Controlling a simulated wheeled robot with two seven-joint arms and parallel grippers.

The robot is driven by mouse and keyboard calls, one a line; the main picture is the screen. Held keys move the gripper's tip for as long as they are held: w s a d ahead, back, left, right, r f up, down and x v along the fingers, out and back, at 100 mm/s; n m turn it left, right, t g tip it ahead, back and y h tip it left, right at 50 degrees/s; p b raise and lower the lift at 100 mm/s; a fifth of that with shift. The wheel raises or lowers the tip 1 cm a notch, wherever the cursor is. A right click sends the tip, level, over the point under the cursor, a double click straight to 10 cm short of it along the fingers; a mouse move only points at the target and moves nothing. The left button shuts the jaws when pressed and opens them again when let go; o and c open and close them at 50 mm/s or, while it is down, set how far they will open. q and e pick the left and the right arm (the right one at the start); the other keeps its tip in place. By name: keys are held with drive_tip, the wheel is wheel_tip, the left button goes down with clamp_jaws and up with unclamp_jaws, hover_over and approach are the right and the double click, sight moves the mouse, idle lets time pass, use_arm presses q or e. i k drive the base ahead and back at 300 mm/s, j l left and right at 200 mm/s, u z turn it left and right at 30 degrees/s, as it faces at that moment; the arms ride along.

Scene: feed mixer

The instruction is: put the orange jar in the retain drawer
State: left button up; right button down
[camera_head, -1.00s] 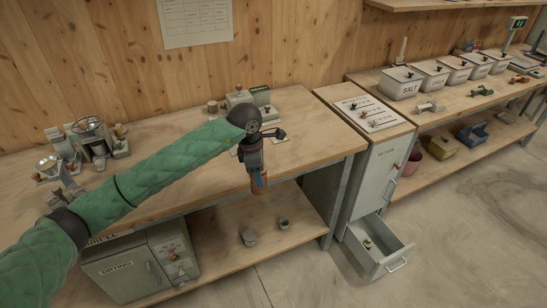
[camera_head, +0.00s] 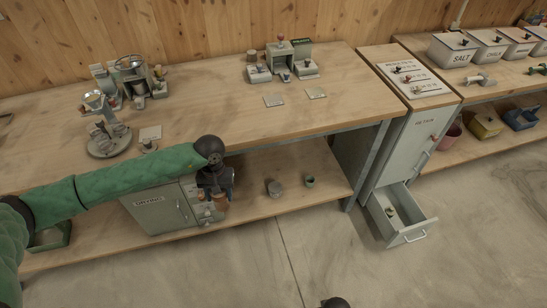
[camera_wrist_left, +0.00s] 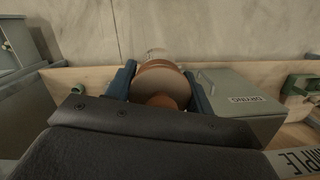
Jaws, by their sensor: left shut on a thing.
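My left gripper (camera_head: 218,198) is shut on the orange jar (camera_head: 221,203) and holds it in front of the bench, near the drying cabinet. In the left wrist view the jar (camera_wrist_left: 160,86) sits between the two blue fingers, its round brown-orange end facing the camera. The retain drawer (camera_head: 416,232) is pulled open at the bottom of the grey cabinet at the right. A small light item with a dark top (camera_head: 391,211) stands inside it. The jar is well left of the drawer.
The floor (camera_head: 320,255) in front is clear.

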sight(398, 214)
drive_tip(key=l, duration=1.75)
